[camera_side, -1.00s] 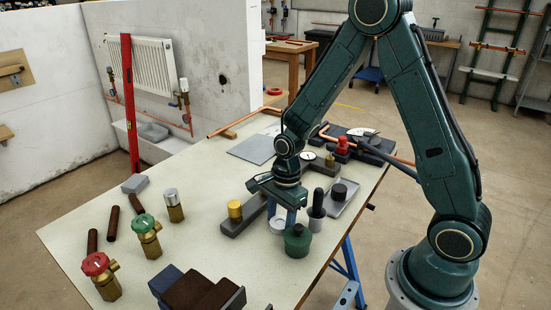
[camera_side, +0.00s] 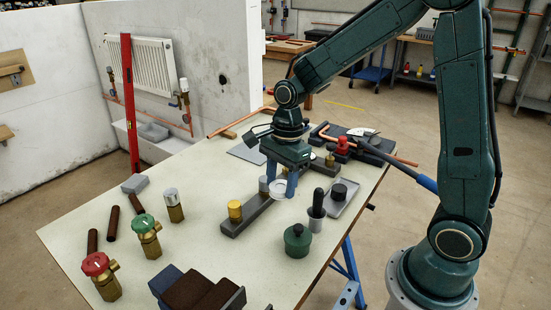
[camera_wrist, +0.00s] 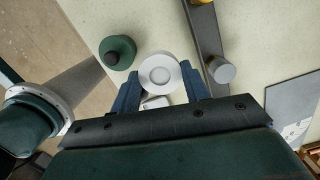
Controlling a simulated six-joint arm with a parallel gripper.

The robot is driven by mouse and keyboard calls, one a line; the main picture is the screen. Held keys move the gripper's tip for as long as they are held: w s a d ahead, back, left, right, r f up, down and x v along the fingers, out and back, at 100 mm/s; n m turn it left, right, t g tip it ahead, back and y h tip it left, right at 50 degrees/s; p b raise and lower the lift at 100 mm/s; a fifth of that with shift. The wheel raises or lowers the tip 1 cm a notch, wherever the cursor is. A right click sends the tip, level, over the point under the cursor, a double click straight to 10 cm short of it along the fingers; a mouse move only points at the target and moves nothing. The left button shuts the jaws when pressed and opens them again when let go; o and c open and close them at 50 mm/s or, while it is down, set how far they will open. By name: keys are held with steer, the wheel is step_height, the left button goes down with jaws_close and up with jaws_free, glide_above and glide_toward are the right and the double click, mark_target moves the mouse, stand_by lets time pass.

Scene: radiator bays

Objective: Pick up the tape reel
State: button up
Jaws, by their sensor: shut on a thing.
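The tape reel is a white ring with a grey centre (camera_side: 278,188), shown from above in the wrist view (camera_wrist: 160,70). My gripper (camera_side: 278,190) is shut on it, with one blue finger on each side of its rim. The reel appears to be clear of the bench top. In the wrist view my gripper (camera_wrist: 160,82) has the reel between its fingertips. A finger hides part of the reel's edge in the side view.
A dark rail with a yellow-capped piece (camera_side: 235,210) lies left of the reel. A green pot (camera_side: 297,241), a grey cup with a dark handle (camera_side: 317,210) and a tray with a black knob (camera_side: 339,192) stand nearby. Valves stand at the left.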

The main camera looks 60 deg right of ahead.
mark_target(281, 183)
step_height(281, 183, up, 9)
stand_by(0.3)
steer(key=shift+f, duration=0.15)
stand_by(0.4)
steer(key=shift+w+d+f+m, duration=0.25)
steer(key=shift+w+d+m, duration=0.05)
steer(key=shift+d+m, duration=0.15)
steer(key=w+d+f+m, duration=0.2)
steer(key=d+f+m, duration=0.1)
steer(key=d+m, duration=0.1)
steer(key=w+d+f+m+t, duration=0.1)
steer(key=w+d+f+m, duration=0.2)
steer(key=d, duration=0.4)
steer(key=shift+w+d+m+h, duration=0.15)
steer(key=shift+d+m+h, duration=0.15)
steer(key=shift+m, duration=0.25)
steer(key=shift+f, duration=0.1)
